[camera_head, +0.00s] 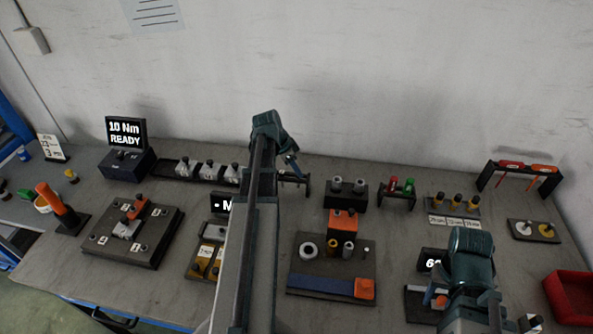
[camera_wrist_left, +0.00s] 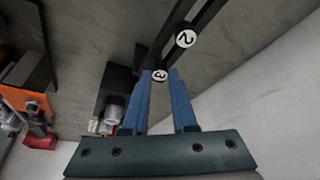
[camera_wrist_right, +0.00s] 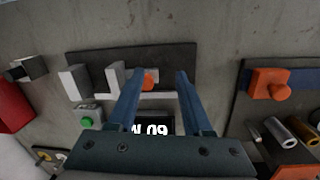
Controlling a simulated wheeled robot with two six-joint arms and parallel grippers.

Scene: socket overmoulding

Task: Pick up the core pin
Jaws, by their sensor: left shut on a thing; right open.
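My left gripper (camera_head: 292,164) reaches over a small dark rack (camera_head: 301,179) at the back of the bench. In the left wrist view its blue fingertips (camera_wrist_left: 160,73) are close together around a part at a white disc marked 3 (camera_wrist_left: 160,76). The gripped part is mostly hidden, so I cannot tell for sure that it is the core pin. A second disc marked 2 (camera_wrist_left: 185,39) shows beyond. My right gripper (camera_wrist_right: 156,76) is open and empty above a dark plate (camera_wrist_right: 184,55). A small orange piece (camera_wrist_right: 149,81) shows between its fingers.
A plate with a blue strip (camera_head: 320,284) and an orange block (camera_head: 343,222) stands in the middle. A dark rack with red and green parts (camera_head: 397,195) is right of my left gripper. A red bin (camera_head: 572,296) is at the right edge. A fixture plate (camera_head: 115,250) lies left.

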